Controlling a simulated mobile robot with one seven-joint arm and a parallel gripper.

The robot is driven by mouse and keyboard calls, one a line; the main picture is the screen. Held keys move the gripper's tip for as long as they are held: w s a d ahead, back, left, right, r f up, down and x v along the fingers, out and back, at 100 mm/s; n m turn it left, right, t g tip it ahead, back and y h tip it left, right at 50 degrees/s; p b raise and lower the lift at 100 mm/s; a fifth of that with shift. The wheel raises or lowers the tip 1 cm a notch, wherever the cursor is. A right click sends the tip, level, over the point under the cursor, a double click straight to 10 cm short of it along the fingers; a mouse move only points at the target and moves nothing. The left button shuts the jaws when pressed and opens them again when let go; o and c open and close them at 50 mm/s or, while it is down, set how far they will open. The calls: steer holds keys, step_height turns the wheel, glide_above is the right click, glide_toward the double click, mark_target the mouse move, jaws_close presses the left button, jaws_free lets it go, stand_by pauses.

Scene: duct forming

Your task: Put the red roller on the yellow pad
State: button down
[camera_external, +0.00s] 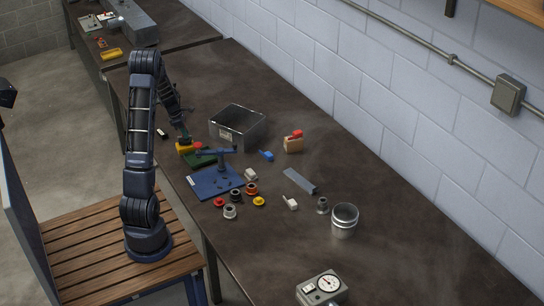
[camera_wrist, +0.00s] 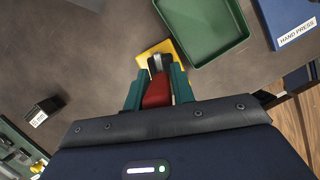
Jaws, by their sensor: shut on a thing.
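My gripper (camera_wrist: 158,92) has teal fingers shut on the red roller (camera_wrist: 157,90), which has a silvery metal end pointing away from the wrist. The yellow pad (camera_wrist: 146,51) lies just beyond the fingertips in the wrist view, partly covered by the fingers and the metal end. I cannot tell whether the roller touches the pad. In the outside view my gripper (camera_external: 185,139) is low at the table's near-left edge, at the yellow pad (camera_external: 183,149). A red patch beside it there is too small to identify surely.
A green tray (camera_wrist: 244,39) stands right beside the pad. The blue hand press (camera_external: 215,182) is close by, with several small coloured rings in front. A metal bin (camera_external: 238,122) stands behind. A small black box (camera_wrist: 42,111) lies on clear tabletop.

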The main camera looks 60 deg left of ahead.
steer(key=c, duration=1.2)
jaws_free()
steer(key=shift+o, duration=0.2)
steer(key=v, duration=1.2)
steer(key=shift+r, duration=0.15)
